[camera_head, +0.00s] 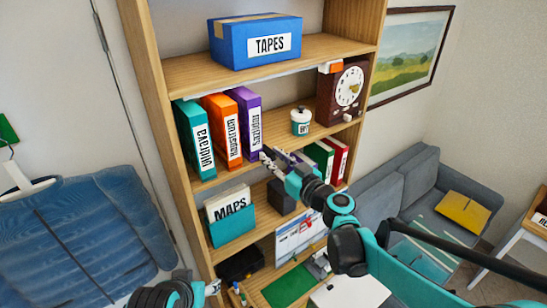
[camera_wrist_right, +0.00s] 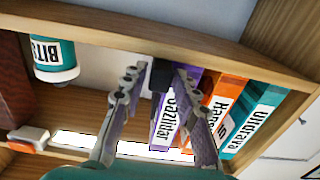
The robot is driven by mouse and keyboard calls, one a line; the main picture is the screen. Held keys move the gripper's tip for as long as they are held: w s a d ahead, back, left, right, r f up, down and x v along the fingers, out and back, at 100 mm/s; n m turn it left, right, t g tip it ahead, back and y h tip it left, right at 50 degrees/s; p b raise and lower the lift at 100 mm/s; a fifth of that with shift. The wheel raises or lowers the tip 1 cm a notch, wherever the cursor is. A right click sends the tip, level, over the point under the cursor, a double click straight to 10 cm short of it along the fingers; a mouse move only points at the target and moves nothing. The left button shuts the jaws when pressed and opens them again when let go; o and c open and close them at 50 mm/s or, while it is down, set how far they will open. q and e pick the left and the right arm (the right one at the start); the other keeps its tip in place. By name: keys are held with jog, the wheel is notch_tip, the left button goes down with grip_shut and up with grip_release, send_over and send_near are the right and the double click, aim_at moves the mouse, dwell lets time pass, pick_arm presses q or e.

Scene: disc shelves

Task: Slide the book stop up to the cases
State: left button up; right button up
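Three upright cases stand side by side on the shelf: teal (camera_head: 193,140), orange (camera_head: 222,130) and purple (camera_head: 247,122). In the right wrist view, which is upside down, the purple case (camera_wrist_right: 163,122) is nearest my fingers. A small dark block (camera_wrist_right: 160,76), seemingly the book stop, shows beside the purple case, between my right fingertips. My right gripper (camera_wrist_right: 156,76) is open, with a finger on each side of that block; contact cannot be told. In the head view my right gripper (camera_head: 272,156) hides the block. Only part of my left arm shows at the bottom edge.
A white-and-teal jar (camera_head: 300,122) and a brown clock (camera_head: 342,92) stand right of the gripper on the same shelf. Below are a MAPS holder (camera_head: 232,228), a dark box (camera_head: 281,196) and green (camera_head: 320,155) and red (camera_head: 340,158) binders. A blue TAPES box (camera_head: 255,42) sits above.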

grip_shut()
jog(key=shift+w+d+b, duration=0.3)
jog(key=shift+d+b, duration=0.15)
jog(key=shift+b, duration=0.05)
jog(key=shift+d, duration=0.1)
jog(key=o, duration=0.5)
grip_release()
jog(key=shift+o, duration=0.2)
jog(key=v, duration=1.2)
